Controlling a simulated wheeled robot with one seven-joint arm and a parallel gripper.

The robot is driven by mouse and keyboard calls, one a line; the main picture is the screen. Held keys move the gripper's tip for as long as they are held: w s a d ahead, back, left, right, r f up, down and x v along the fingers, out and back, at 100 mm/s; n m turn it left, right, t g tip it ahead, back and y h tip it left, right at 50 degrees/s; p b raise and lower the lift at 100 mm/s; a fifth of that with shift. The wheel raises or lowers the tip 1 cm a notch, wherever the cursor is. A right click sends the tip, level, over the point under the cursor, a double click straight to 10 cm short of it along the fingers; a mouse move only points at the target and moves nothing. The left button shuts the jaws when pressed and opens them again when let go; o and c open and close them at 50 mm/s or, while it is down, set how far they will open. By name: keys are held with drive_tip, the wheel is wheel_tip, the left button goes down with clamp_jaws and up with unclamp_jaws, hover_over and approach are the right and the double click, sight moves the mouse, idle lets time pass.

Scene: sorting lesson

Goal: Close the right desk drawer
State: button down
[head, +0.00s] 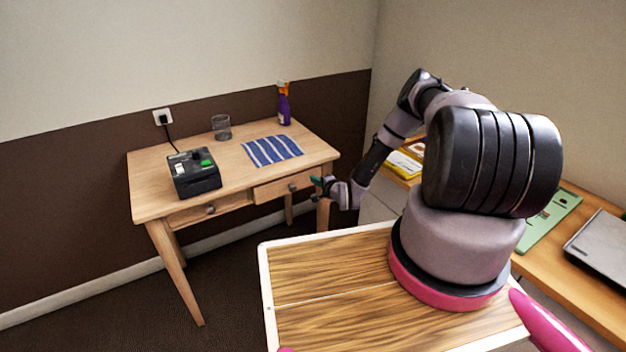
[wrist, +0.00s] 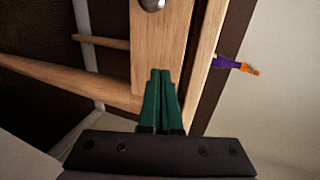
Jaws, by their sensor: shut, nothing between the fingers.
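The wooden desk (head: 225,165) stands against the wall and has two drawers with round knobs. The right drawer (head: 271,192) stands slightly out from the desk front. It fills the middle of the wrist view (wrist: 165,45), its knob (wrist: 152,4) at the top edge and a dark gap beside the desktop edge (wrist: 207,50). My gripper (head: 318,181) is at the right end of this drawer front. Its green fingers (wrist: 162,74) are shut together and empty, overlapping the end of the drawer front. I cannot tell whether they touch it.
On the desk are a black device (head: 193,174), a glass (head: 221,127), a striped cloth (head: 272,151) and a purple spray bottle (head: 284,105). The left drawer (head: 225,205) looks flush. A second table (head: 590,270) with a laptop (head: 600,248) stands at right. Floor before the desk is clear.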

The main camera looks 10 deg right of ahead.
sight(309, 173)
drive_tip(key=shift+w+a, duration=0.25)
drive_tip(key=shift+w, duration=0.55)
drive_tip(key=w, duration=0.2)
drive_tip(key=w+a, duration=0.1)
drive_tip(key=shift+w+a, duration=0.15)
drive_tip(key=shift+w, duration=0.25)
drive_tip(key=shift+w+r, duration=0.15)
drive_tip(key=shift+r, duration=0.05)
